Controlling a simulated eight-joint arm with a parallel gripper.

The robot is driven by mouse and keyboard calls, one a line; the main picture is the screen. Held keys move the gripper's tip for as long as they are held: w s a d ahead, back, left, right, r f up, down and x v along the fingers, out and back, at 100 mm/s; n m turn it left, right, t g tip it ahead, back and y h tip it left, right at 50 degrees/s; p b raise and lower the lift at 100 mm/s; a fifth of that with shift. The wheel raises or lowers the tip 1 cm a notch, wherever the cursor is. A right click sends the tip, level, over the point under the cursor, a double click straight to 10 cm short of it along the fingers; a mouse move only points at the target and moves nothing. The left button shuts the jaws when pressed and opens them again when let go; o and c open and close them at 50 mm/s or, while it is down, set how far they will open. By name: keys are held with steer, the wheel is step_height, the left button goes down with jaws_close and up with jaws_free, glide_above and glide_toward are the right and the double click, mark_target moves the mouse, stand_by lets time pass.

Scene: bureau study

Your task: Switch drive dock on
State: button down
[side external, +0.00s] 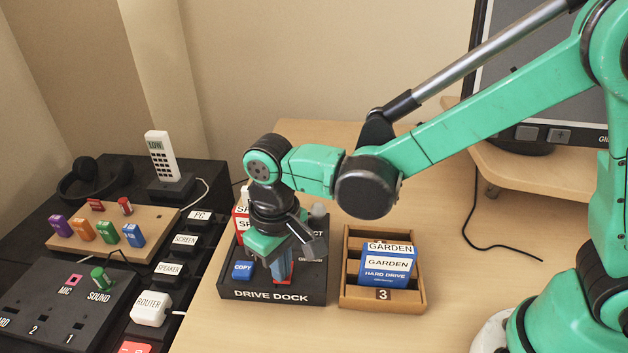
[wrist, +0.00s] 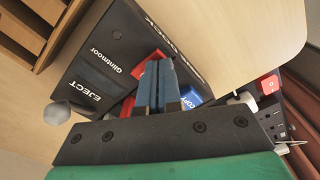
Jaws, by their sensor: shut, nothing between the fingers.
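The black drive dock (side external: 315,292) stands on the desk, with its name along the front edge. It also shows in the wrist view (wrist: 92,62), with the words EJECT and Glintmoor. A blue COPY button (side external: 243,269) is at its front left and shows beside my fingers in the wrist view (wrist: 192,97). A red and white drive (side external: 240,222) stands at its back left, partly hidden by my arm. My gripper (side external: 282,268) is shut and empty, pointing down over the dock's front middle; its fingers (wrist: 158,88) are together. I cannot tell if they touch it. A power switch cannot be made out.
A wooden tray (side external: 352,295) with GARDEN drives (side external: 386,264) stands right of the dock. A pale knob (side external: 318,210) is at the dock's back right. Left of the desk are labelled plugs (side external: 170,270) and a wooden board (side external: 160,218) with coloured blocks. The desk right of the tray is clear.

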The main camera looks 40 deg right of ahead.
steer(key=shift+f, duration=0.15)
steer(key=shift+r, duration=3.55)
steer(key=s+d+r+m+t, duration=0.1)
steer(key=s+d+m+t, duration=0.2)
steer(key=d+t, duration=0.4)
steer(key=d, duration=0.9)
steer(key=shift+s+d+r, duration=0.15)
steer(key=shift+d+r, duration=0.2)
steer(key=shift+r, duration=0.05)
